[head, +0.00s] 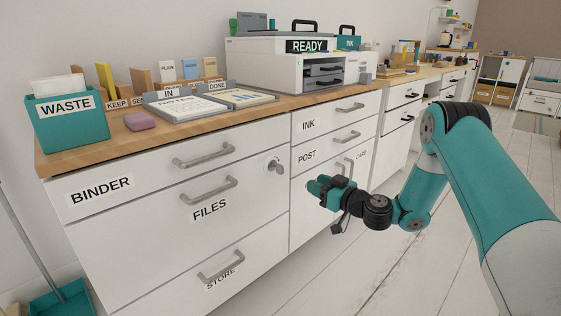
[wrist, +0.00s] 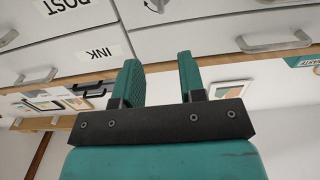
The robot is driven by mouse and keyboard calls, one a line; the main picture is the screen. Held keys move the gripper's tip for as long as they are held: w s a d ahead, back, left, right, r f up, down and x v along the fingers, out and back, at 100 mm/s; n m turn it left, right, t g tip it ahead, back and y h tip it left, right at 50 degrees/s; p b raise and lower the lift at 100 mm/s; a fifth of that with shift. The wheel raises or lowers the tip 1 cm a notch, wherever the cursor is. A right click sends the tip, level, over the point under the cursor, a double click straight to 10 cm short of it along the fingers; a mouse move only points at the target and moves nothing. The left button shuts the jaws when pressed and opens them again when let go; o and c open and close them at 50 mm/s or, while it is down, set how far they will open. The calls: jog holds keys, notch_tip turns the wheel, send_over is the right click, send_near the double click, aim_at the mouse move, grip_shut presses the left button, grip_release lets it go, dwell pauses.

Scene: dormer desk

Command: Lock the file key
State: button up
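The file key (head: 279,168) is a small grey key in a round lock plate at the upper right of the white drawer front, right of the FILES drawer (head: 205,213). In the wrist view, which looks upside down, the key (wrist: 154,6) is partly cut off by the top edge. My gripper (head: 318,185) is in front of the cabinet, below and to the right of the key, apart from it. Its two teal fingers (wrist: 159,62) stand open with nothing between them. Which way the key is turned is not clear.
Bar handles stick out nearby, on the FILES drawer (head: 211,190) and the BINDER drawer (head: 204,155). The INK (head: 309,125) and POST (head: 307,156) drawers adjoin on the right. A teal waste bin (head: 77,136) stands on the wooden desktop. The floor in front looks clear.

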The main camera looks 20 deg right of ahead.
aim_at(283, 168)
jog(key=b+x, duration=0.1)
jog(key=x, duration=1.3)
jog(key=shift+a+f+b, duration=0.1)
jog(key=shift+a+b, duration=0.15)
jog(key=shift+b, duration=0.15)
jog(key=shift+w+a, duration=0.25)
jog(key=shift+w, duration=0.35)
grip_shut()
